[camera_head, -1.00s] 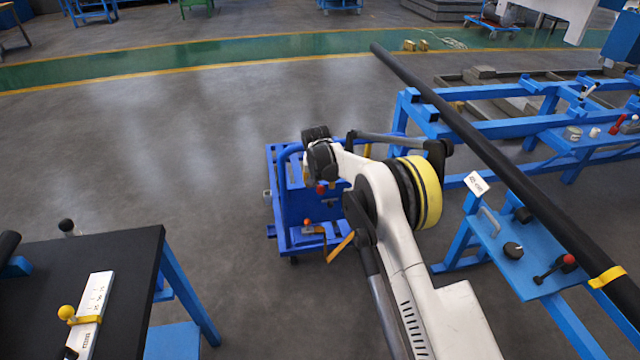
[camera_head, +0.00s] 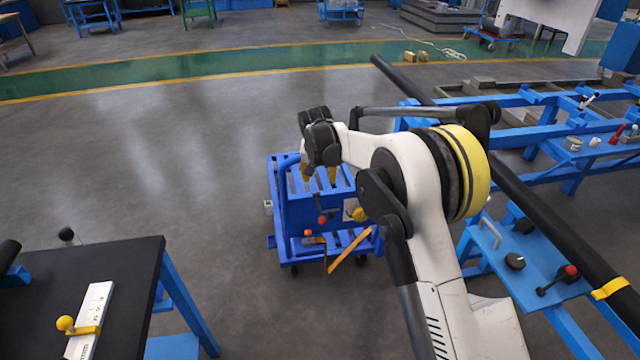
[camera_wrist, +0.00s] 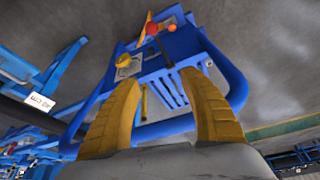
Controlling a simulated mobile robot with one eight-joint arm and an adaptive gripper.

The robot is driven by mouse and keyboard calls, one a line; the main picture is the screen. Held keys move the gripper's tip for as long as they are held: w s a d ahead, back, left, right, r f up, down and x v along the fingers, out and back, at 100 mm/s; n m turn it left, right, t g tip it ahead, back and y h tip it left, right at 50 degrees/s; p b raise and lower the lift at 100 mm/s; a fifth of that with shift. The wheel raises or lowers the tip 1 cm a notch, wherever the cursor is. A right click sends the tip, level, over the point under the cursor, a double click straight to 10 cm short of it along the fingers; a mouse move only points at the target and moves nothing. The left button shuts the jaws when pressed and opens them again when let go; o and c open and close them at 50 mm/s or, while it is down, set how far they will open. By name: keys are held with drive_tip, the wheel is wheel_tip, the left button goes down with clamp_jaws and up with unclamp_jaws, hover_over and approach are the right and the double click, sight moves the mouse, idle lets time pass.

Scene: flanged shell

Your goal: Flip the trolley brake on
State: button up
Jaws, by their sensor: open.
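The blue trolley (camera_head: 297,213) stands on the floor at the middle of the head view. Its blue frame fills the middle of the wrist view (camera_wrist: 237,85). A red knob (camera_head: 322,219), an orange knob (camera_head: 308,233) and a yellow knob (camera_head: 359,214) show on it. The wrist view also shows the red knob (camera_wrist: 172,28), the orange knob (camera_wrist: 152,28) and the yellow knob (camera_wrist: 123,60). I cannot tell which part is the brake. My gripper (camera_head: 320,174) is open and empty above the trolley; its yellow fingers (camera_wrist: 160,78) point toward the slatted deck.
A blue rack with a long black bar (camera_head: 540,215) stands at the right. A black-topped table (camera_head: 120,265) is at the lower left. An orange-yellow strip (camera_head: 348,250) slants at the trolley's lower right. The floor left of the trolley is clear.

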drive_tip(key=shift+r, duration=0.2)
drive_tip(key=shift+s, duration=0.1)
